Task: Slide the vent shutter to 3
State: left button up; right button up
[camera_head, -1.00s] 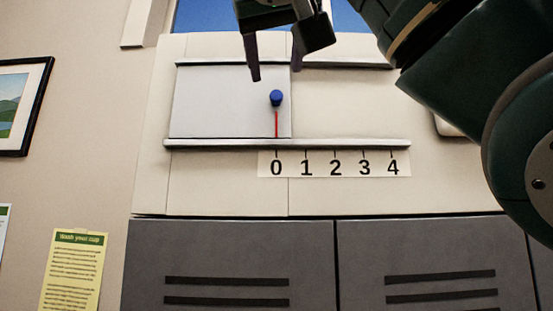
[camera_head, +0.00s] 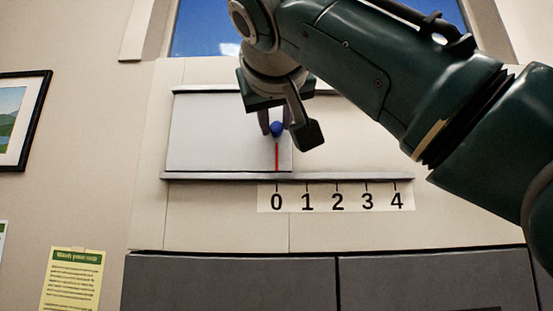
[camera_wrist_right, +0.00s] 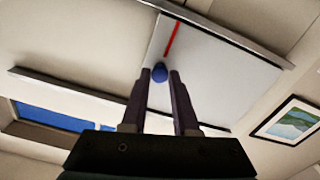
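The vent shutter (camera_head: 215,135) is a pale flat panel between two horizontal rails. It carries a blue round knob (camera_head: 277,128) and a red pointer line (camera_head: 277,156). The pointer lines up with 0 on the number strip (camera_head: 322,197), which reads 0 to 4. My right gripper (camera_head: 275,124) is at the knob, with one finger on each side. In the right wrist view the knob (camera_wrist_right: 160,73) shows between the fingertips, with little room on either side; I see no firm grip. My left gripper is not in view.
The lower rail (camera_head: 350,177) runs on to the right past 4, and the wall above it there is bare. My right arm crosses the upper right. Grey cabinets (camera_head: 230,283) stand below. A framed picture (camera_head: 20,120) and a yellow notice (camera_head: 72,280) are at left.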

grip_shut()
dwell(0.9)
